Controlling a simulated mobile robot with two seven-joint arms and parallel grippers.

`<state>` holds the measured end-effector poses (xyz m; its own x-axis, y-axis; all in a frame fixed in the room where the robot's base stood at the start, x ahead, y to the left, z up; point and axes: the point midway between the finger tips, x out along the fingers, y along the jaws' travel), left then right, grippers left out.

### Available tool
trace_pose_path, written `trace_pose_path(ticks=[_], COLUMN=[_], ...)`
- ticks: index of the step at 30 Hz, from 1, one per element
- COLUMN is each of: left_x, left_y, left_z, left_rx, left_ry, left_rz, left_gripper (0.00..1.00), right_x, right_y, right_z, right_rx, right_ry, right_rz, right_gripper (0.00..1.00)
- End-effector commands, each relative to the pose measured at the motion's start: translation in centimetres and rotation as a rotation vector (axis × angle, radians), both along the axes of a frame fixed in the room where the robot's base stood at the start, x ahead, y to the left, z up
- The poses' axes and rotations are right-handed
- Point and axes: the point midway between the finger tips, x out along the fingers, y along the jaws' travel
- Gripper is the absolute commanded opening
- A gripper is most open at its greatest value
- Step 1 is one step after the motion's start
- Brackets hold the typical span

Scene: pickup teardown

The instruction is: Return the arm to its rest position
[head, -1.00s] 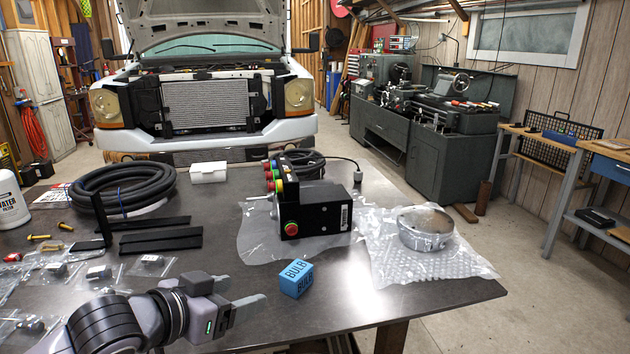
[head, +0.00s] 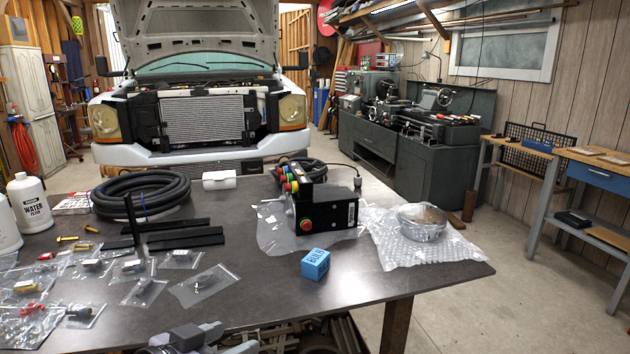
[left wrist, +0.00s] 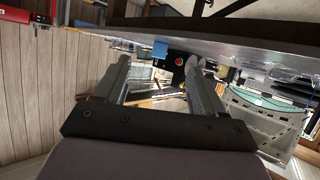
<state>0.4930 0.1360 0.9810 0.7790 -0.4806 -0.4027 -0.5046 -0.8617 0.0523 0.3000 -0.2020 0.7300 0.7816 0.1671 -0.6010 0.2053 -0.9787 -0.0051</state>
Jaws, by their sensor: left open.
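My left gripper (head: 229,338) shows at the bottom edge of the head view, just in front of the table's near edge. Its jaws are open with nothing between them. In the left wrist view the two fingers of the left gripper (left wrist: 160,64) stand apart, with the tilted room and the table seen past them. Most of the left arm is below the head view's frame. My right gripper is in neither view.
The dark table (head: 270,315) holds a blue bulb box (head: 315,263), a black control box (head: 325,212), a metal ring (head: 421,222) on bubble wrap, a coiled hose (head: 140,193) and several small bags. Cluttered items show below the table's near edge.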

Motion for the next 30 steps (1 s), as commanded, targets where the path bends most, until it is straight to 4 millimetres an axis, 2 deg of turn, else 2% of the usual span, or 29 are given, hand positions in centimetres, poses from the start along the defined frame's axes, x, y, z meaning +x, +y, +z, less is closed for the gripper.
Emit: trace_pose_path(ticks=[1,5,11,14,19,24,27,30], left_x=[-0.5,-1.8,-5.1,-7.5,-12.6,-17.1,-18.5,-19.0], left_y=[-0.2,-0.1,1.1,2.2,4.2,5.9,6.4,6.6], left_z=[-1.6,-5.1,-11.5,-14.8,-20.2,-23.6,-24.5,-24.8], left_rx=[-0.018,-0.044,-0.048,-0.03,0.031,0.096,0.119,0.129], left_ry=[0.013,0.022,0.051,0.075,0.128,0.173,0.186,0.191], left_rz=[0.007,0.039,0.122,0.171,0.251,0.3,0.313,0.317], left_gripper=[0.7,0.7,0.7,0.7,0.7,0.7,0.7,0.7], right_x=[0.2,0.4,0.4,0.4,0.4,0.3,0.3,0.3], right_y=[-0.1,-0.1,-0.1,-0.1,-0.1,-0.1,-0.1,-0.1], right_z=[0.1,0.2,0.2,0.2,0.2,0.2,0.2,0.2], right_rx=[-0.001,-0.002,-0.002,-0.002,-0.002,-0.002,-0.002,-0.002], right_ry=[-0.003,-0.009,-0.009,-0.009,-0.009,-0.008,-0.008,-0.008], right_rz=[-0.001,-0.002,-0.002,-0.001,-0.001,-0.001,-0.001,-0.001], right_gripper=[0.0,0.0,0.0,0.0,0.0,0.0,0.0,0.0])
